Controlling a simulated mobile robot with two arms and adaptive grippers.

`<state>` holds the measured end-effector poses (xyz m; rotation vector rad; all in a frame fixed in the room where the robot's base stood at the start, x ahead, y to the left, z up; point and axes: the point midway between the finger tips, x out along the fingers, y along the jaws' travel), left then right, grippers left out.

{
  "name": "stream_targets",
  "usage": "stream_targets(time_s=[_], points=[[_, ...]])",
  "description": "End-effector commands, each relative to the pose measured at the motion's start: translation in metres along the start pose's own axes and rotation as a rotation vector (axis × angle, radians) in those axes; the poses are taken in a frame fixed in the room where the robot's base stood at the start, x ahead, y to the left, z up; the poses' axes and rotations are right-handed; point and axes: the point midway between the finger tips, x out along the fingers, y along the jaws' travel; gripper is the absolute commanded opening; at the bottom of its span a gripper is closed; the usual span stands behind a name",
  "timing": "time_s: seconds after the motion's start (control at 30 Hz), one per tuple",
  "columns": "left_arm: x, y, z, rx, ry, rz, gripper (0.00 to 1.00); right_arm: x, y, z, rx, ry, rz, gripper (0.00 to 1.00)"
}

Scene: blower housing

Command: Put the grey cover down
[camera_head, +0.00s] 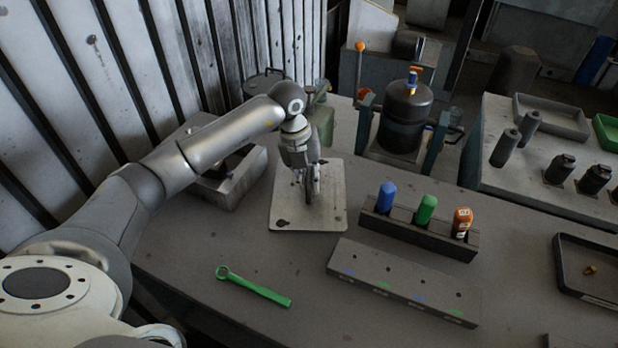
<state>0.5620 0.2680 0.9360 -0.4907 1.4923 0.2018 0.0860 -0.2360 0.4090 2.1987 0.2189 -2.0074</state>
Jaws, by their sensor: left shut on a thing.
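The grey cover (284,212) is a light grey, roughly square plate with small holes and a dark keyhole-like mark near its lower left corner. It lies flat, level with the table (240,245), left of the middle of the view. My left gripper (309,192) points down over the middle of the cover and is shut on it. The fingers hide the part that they hold. I cannot tell whether the cover touches the table or hangs just above it. My right gripper is not in view.
A grey open box (232,188) stands left of the cover. Right of it is a rack (420,235) with blue, green and orange bottles, with a long grey block (403,283) in front. A green wrench (254,287) lies in front. A dark tray (588,268) is far right.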

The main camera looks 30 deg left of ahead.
Motion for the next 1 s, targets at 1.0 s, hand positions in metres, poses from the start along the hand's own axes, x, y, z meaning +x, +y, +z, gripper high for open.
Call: stream_targets(time_s=[1.0], points=[[-0.062, 0.000, 0.002, -0.001, -0.006, -0.002, 0.34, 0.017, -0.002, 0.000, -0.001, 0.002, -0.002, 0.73]])
